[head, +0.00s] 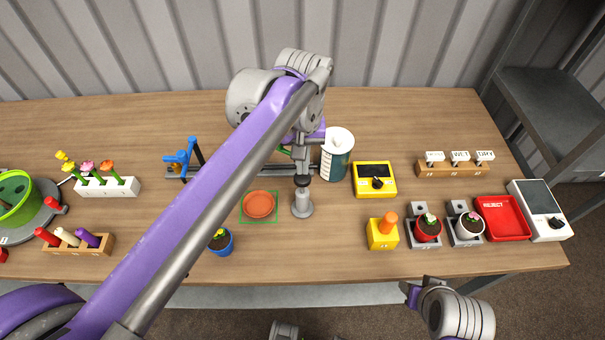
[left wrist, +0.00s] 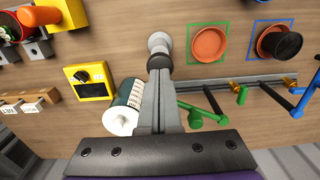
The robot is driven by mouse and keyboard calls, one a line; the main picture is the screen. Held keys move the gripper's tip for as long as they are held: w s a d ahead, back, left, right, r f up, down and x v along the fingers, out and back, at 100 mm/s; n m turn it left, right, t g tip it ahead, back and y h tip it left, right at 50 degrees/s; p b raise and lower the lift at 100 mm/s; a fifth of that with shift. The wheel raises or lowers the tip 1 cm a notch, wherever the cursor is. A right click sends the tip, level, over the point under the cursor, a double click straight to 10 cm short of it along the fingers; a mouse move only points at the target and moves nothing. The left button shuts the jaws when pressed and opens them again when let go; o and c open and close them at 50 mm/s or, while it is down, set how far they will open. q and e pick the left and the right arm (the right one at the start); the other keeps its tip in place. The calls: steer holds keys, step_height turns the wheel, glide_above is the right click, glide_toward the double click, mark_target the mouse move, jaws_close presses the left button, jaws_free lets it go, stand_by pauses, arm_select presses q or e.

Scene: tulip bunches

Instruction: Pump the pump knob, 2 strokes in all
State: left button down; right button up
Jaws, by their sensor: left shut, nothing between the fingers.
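The pump is a small grey cylinder on a round grey base (head: 302,209), with a dark knob (head: 302,181) on top. My left gripper (head: 303,172) points down from above, shut and empty, its fingertips right at the knob. In the left wrist view, the shut fingers (left wrist: 160,75) end at the dark knob (left wrist: 160,61), with the pale grey pump base (left wrist: 158,40) beyond. I cannot tell whether they press it. Part of my right arm shows at the lower right of the head view; its fingers cannot be made out.
An orange saucer (head: 260,205) lies left of the pump. A white and green canister (head: 337,155) stands close behind it, and a yellow box with a dial (head: 375,180) to the right. A blue pot (head: 220,242) stands front left. A yellow block with orange handle (head: 383,236) stands front right.

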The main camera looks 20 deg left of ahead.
mark_target(302, 177)
stand_by(0.4)
arm_select(q)
steer(key=shift+f+b, duration=1.1)
steer(key=shift+f, duration=0.95)
steer(key=shift+r, duration=0.1)
steer(key=shift+r+p, duration=2.65)
steer(key=shift+r, duration=0.45)
